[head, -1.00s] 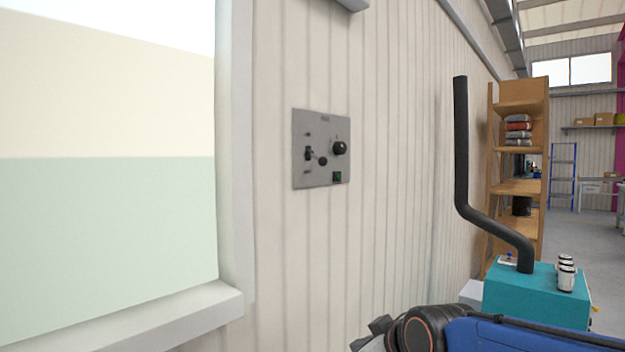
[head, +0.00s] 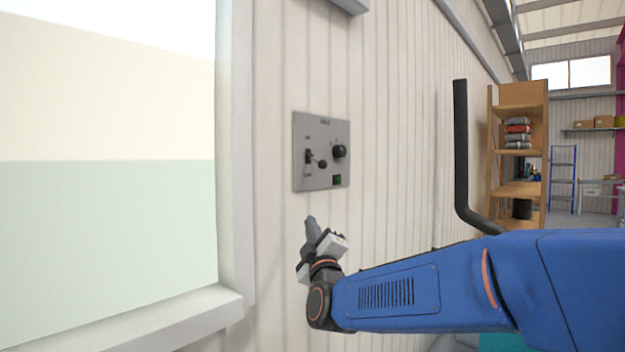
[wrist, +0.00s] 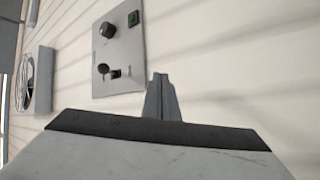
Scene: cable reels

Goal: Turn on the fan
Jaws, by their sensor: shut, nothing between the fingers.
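A grey control panel (head: 321,151) is fixed to the ribbed wall. It carries a black toggle lever (head: 315,159) at the left, a round black knob (head: 339,151) at the right and a green button (head: 337,180) at the lower right. The panel also shows at the top of the wrist view (wrist: 117,48), with the lever (wrist: 108,70) nearest the fingers. My gripper (head: 311,226) is just below the panel, apart from it, with its fingers pointing up. In the wrist view its fingers (wrist: 161,84) are together and empty. A fan (wrist: 30,82) shows at the wrist view's left edge.
A window (head: 110,180) with a white frame and sill is left of the panel. A black bent pipe (head: 461,150) and a wooden shelf (head: 518,140) stand at the right. The wall around the panel is clear.

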